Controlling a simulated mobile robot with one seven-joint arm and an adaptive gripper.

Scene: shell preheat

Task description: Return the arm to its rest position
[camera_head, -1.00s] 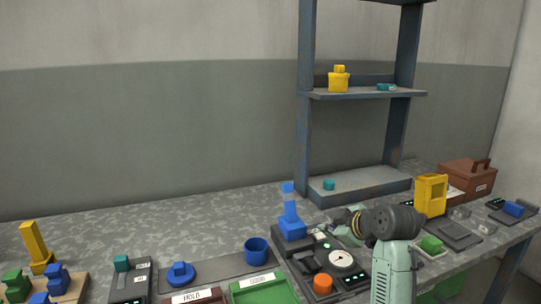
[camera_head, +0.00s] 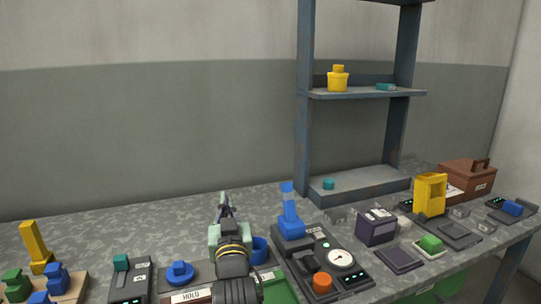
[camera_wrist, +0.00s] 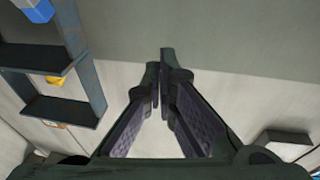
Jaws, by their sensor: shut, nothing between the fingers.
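My gripper (camera_head: 226,203) is raised over the front middle of the bench in the head view, its fingers pointing up and away toward the wall. It partly hides the blue cup (camera_head: 261,248) and the green tray (camera_head: 275,285) behind it. In the wrist view my gripper (camera_wrist: 160,75) shows its two fingers close together at the tips, with nothing held. The wrist view looks toward the wall, with the shelf rack (camera_wrist: 75,60) tilted at the left.
The metal shelf rack (camera_head: 304,130) stands at the back right. A gauge device (camera_head: 341,259), a dark purple box (camera_head: 376,226), a yellow frame (camera_head: 430,194) and a brown toolbox (camera_head: 467,181) stand to the right. A blue knob piece (camera_head: 180,271) lies left of my gripper. The back left of the bench is clear.

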